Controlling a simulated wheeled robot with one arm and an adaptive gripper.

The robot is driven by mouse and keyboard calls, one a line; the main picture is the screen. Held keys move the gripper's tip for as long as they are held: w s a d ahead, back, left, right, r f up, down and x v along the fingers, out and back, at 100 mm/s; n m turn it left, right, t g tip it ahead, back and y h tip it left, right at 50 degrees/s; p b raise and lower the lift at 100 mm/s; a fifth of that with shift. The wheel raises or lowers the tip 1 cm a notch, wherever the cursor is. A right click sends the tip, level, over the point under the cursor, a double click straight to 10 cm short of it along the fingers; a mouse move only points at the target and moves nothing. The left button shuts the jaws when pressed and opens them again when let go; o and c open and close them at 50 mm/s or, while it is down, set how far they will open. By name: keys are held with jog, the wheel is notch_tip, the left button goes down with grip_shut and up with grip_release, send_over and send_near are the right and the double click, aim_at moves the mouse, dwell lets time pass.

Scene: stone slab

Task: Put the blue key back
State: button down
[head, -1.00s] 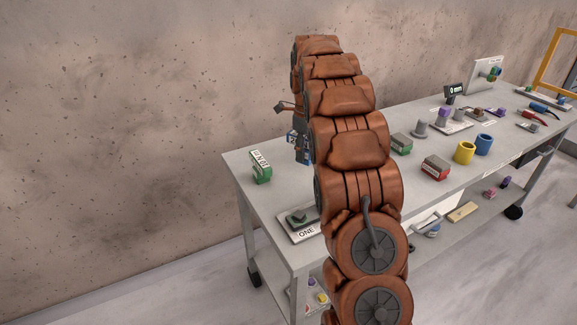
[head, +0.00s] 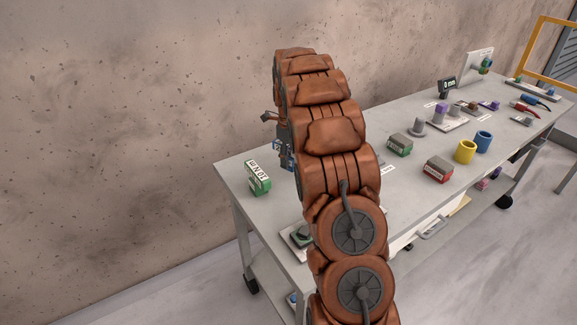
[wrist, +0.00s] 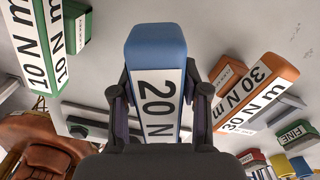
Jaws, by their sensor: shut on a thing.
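The blue key, a blue block with a white "20 N m" label (wrist: 157,43), stands between my gripper's fingers (wrist: 159,90) in the wrist view. The fingers are closed on its sides. In the head view only a small blue part (head: 281,147) shows beside my arm, which hides most of the gripper. A green "10 N m" block (head: 257,180) stands to the left of it on the table; it also shows in the wrist view (wrist: 33,45). An orange "30 N m" block (wrist: 268,85) is to the right in the wrist view. I cannot tell whether the blue key touches the table.
The grey table (head: 236,182) stands by the wall. A green-and-grey block (head: 399,144), a red-and-grey block (head: 438,169), a yellow mug (head: 465,152) and a blue mug (head: 483,142) are to the right. A small plate (head: 296,236) at the front is partly hidden by my arm.

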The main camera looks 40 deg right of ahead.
aim_at(289, 177)
jog(key=shift+f+p, duration=0.55)
jog(key=shift+f, duration=1.6)
jog(key=shift+f, duration=0.15)
jog(key=c, duration=0.6)
grip_release()
notch_tip(289, 177, up, 12)
jog(key=b, duration=0.3)
jog(key=shift+w+f, duration=0.1)
jog(key=shift+f, duration=0.05)
jog(key=shift+r, duration=0.35)
